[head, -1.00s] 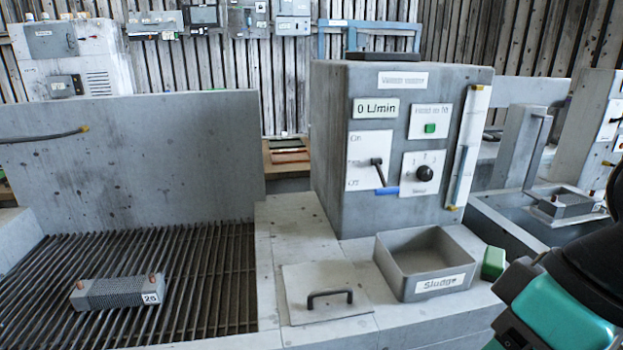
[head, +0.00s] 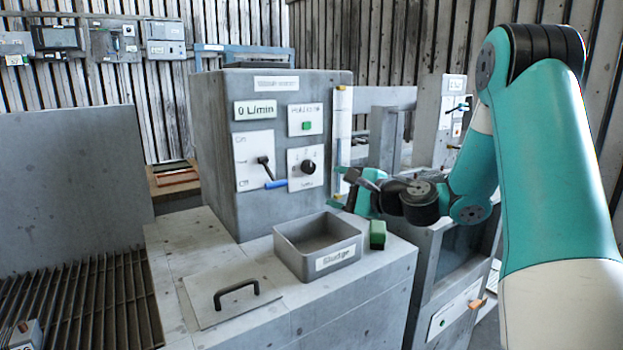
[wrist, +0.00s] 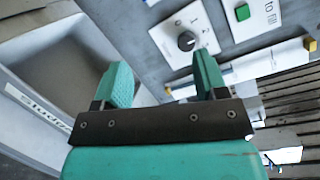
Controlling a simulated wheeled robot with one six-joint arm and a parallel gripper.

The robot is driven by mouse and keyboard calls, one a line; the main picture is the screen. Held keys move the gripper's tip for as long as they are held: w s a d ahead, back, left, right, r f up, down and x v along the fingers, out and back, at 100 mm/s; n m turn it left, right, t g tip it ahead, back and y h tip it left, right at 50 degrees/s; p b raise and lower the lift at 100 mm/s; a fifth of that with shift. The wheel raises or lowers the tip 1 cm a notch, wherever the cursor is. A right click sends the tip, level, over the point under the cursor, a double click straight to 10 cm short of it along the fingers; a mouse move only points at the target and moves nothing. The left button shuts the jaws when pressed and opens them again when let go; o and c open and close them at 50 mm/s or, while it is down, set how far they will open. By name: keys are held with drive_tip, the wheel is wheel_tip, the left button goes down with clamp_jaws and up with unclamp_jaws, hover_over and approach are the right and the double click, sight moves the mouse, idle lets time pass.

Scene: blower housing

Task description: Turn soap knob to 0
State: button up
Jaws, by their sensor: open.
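The soap knob (head: 308,166) is a round black knob on a white plate on the front of the grey control box (head: 225,170). In the wrist view the knob (wrist: 187,41) lies ahead of my gripper, between and beyond the fingertips. My gripper (head: 342,188) is in front of the box, right of and slightly below the knob. In the wrist view my gripper (wrist: 162,80) has its two teal fingers apart with nothing between them. The fingers are not touching the knob.
Left of the knob is a lever with a blue handle (head: 276,184). Above the knob is a green button (head: 306,126). A clear tube (head: 342,130) runs along the box's right edge. Below stand the Sludge bin (head: 318,245) and a green block (head: 377,234).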

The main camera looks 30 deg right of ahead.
drive_tip(key=d+m+t+h, duration=0.2)
drive_tip(key=d+m+h, duration=0.15)
drive_tip(key=d, duration=0.25)
drive_tip(key=p, duration=0.5)
approach(311, 168)
drive_tip(key=shift+y, duration=0.45)
drive_tip(key=w, duration=0.7)
drive_tip(key=shift+w+a+r, duration=0.15)
drive_tip(key=shift+w+a, duration=0.15)
drive_tip(key=shift+w, duration=0.1)
drive_tip(key=shift+w+a, duration=0.1)
drive_tip(key=shift+w, duration=0.65)
drive_tip(key=shift+c, duration=0.4)
drive_tip(key=c, duration=0.8)
drive_tip(key=shift+c, duration=0.2)
